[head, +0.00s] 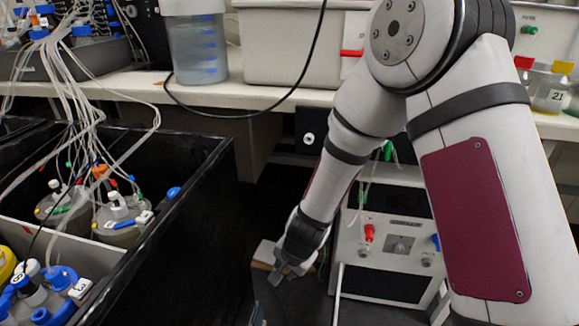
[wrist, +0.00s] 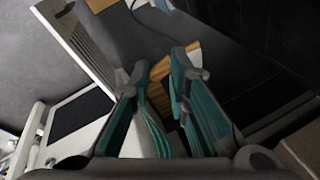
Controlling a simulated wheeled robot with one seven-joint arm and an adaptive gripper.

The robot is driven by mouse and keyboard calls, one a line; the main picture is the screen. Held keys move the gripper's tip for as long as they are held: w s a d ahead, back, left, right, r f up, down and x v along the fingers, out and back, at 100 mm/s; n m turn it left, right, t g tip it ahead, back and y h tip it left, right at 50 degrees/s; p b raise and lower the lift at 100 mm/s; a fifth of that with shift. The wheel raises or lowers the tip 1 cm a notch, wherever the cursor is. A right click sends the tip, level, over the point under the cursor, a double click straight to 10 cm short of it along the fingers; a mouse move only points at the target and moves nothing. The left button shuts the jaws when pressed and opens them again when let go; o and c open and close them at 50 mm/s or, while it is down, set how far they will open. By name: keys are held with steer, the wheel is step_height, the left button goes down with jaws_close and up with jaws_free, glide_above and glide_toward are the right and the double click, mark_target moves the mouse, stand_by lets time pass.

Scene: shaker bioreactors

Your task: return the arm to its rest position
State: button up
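My arm comes down from the upper right in the head view, bent at the elbow, with its forearm reaching down and left. My gripper (head: 278,274) hangs low at the forearm's end, beside the black bin's right side. In the wrist view my gripper (wrist: 162,72) has its two teal-padded fingers apart. Nothing shows held between them; the floor and a wooden piece (wrist: 161,67) lie beyond. Whether anything touches the fingers cannot be told.
A black bin (head: 205,215) with tubed vessels (head: 120,218) stands left. A bench (head: 125,88) carries a clear container (head: 197,48) and a pale bin (head: 285,45). A white instrument box (head: 385,240) stands behind my arm. Dark floor shows below my gripper.

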steer(key=s+d+r+n, duration=0.2)
steer(key=s+r, duration=0.1)
steer(key=r, duration=0.4)
steer(key=s+d+r+n+g+y, duration=0.1)
steer(key=s+d+r, duration=0.15)
steer(key=r, duration=0.45)
steer(key=s+d+r+n, duration=0.2)
steer(key=s+r, duration=0.1)
steer(key=r, duration=0.4)
steer(key=s+d+r+n+g+h, duration=0.1)
steer(key=s+d+r, duration=0.25)
steer(key=s, duration=0.45)
steer(key=s+d+r+h, duration=0.1)
steer(key=s+d+r, duration=0.1)
steer(key=s+d, duration=0.4)
steer(key=s+d+r+n+g+h, duration=0.1)
steer(key=s+d+r, duration=0.2)
steer(key=s, duration=0.6)
step_height(320, 180, up, 33)
steer(key=d+t+p, duration=0.1)
steer(key=t+p, duration=0.3)
steer(key=p, duration=2.7)
steer(key=shift+s+r, duration=0.2)
steer(key=shift+s, duration=0.1)
